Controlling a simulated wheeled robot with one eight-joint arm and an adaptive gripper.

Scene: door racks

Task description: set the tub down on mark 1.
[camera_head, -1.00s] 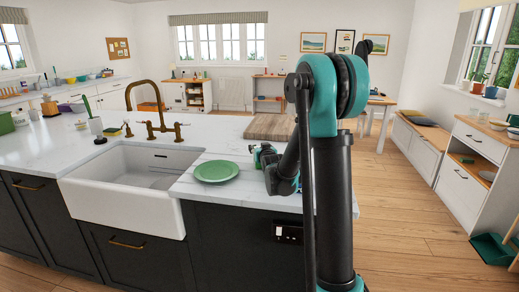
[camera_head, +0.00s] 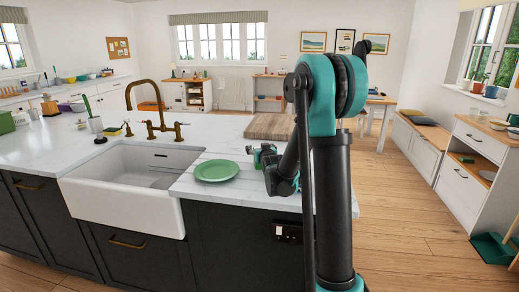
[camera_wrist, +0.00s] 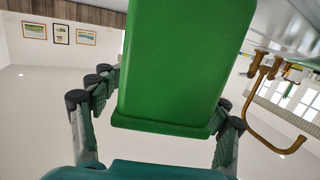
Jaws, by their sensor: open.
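The tub (camera_wrist: 182,70) is a plain green box with a thicker rim, filling the middle of the wrist view, which is upside down. My gripper (camera_wrist: 162,98) is open, with its dark-tipped fingers on either side of the tub. I cannot tell whether they touch it. In the head view my gripper (camera_head: 262,153) is low over the island counter, right of a green plate. Mark 1 cannot be made out in either view.
The green plate (camera_head: 216,170) lies on the white counter (camera_head: 205,139), right of the sink (camera_head: 130,192). A brass tap (camera_head: 150,115) rises behind the sink. A wooden board (camera_head: 269,126) lies behind my gripper. A green basket (camera_head: 7,122) stands at far left.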

